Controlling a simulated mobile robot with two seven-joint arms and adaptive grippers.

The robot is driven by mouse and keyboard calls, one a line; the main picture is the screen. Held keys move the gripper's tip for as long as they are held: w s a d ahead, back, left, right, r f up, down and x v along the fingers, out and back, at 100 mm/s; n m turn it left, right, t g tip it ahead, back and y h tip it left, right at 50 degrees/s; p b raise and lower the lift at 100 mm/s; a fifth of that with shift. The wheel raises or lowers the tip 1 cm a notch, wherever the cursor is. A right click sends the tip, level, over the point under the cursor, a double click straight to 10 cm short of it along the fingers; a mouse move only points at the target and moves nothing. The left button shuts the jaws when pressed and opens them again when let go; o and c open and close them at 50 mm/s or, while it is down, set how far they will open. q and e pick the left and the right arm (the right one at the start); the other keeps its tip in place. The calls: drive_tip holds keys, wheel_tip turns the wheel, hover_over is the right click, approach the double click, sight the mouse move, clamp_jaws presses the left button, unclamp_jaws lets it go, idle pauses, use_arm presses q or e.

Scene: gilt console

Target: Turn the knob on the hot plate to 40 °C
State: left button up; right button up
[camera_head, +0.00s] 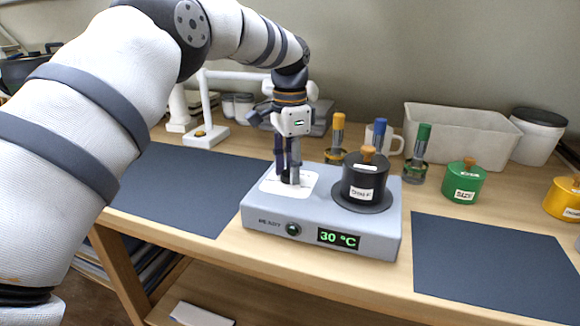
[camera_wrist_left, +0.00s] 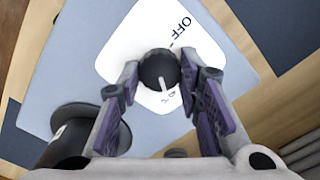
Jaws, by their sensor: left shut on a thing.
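The hot plate (camera_head: 262,222) is a grey box on the table, and its front display (camera_head: 339,238) reads 30 °C. Its black knob (camera_wrist_left: 158,69) has a white pointer line and sits on a white dial plate (camera_wrist_left: 128,38) marked OFF. My left gripper (camera_head: 289,176) points down over the dial, shut on the knob with one finger on each side; it also shows in the left wrist view (camera_wrist_left: 158,75). In the head view the fingers mostly hide the knob. A black labelled pot (camera_head: 364,181) stands on the round heating disc (camera_head: 362,204) to the right. My right gripper is out of view.
A green pot (camera_head: 464,182) and a yellow pot (camera_head: 563,198) stand to the right. Capped vials (camera_head: 337,135), a white mug (camera_head: 393,139) and a pale bin (camera_head: 461,130) are behind. Dark mats (camera_head: 190,185) lie either side of the hot plate, clear on top.

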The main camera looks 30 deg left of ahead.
use_arm(q)
drive_tip(key=shift+m, duration=0.3)
drive_tip(key=o, duration=1.1)
drive_tip(key=shift+o, duration=0.2)
wheel_tip(320, 180, up, 12)
drive_tip(key=shift+f, duration=0.1)
